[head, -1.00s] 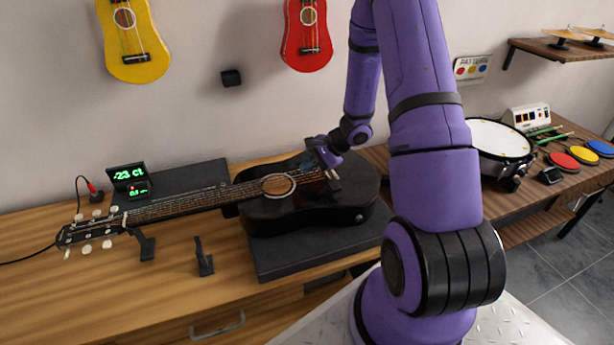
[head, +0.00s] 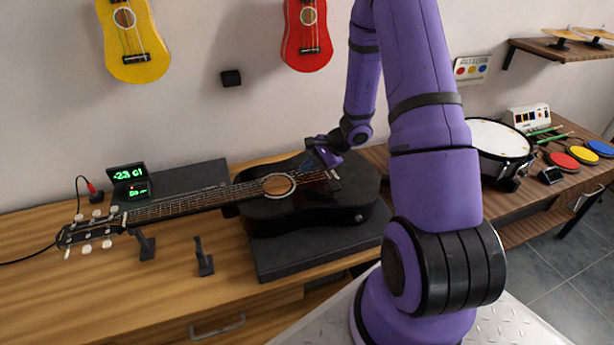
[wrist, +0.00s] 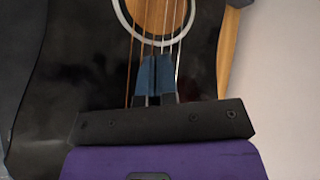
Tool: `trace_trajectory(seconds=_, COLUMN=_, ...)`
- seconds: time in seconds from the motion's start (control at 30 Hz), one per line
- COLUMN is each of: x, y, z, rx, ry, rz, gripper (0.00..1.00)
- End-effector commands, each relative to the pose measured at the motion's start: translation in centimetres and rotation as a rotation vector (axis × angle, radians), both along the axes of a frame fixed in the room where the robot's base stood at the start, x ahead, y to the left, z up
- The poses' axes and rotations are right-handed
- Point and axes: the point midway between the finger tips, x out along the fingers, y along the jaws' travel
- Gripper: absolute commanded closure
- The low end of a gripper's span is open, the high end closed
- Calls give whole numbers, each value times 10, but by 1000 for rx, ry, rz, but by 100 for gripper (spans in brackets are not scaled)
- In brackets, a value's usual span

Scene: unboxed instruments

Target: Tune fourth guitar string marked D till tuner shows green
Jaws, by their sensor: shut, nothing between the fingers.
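A black acoustic guitar (head: 262,212) lies on its back on a dark mat, neck pointing left. Its headstock (head: 90,232) has pale tuning pegs on both sides. A tuner (head: 129,176) behind the headstock shows a green "-23 ct" reading, with a smaller lit display below it. My gripper (head: 313,161) is over the guitar body, to the right of the sound hole. In the wrist view my gripper's blue fingertips (wrist: 155,78) are together among the strings (wrist: 153,46), just short of the sound hole. I cannot tell which string they touch. String markings are too small to read.
Black stands (head: 203,262) are on the wooden bench near the neck. A yellow ukulele (head: 135,50) and a red ukulele (head: 307,40) hang on the wall. A drum (head: 500,150) and coloured pads stand on the right. The bench's front left is clear.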

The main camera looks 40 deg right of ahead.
Motion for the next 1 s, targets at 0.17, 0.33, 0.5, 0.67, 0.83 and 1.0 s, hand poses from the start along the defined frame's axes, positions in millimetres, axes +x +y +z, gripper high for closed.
trace_trajectory(seconds=0.17, x=0, y=0, z=0, rx=0, ry=0, rz=0, gripper=100)
trace_trajectory(seconds=0.33, x=0, y=0, z=0, rx=0, ry=0, rz=0, gripper=100)
trace_trajectory(seconds=0.5, x=0, y=0, z=0, rx=0, ry=0, rz=0, gripper=100)
trace_trajectory(seconds=0.67, x=0, y=0, z=-1, rx=0, ry=0, rz=0, gripper=100)
trace_trajectory(seconds=0.83, x=0, y=0, z=-5, rx=1, ry=1, rz=1, gripper=100)
trace_trajectory(seconds=1.0, x=0, y=0, z=-9, rx=1, ry=0, rz=1, gripper=100)
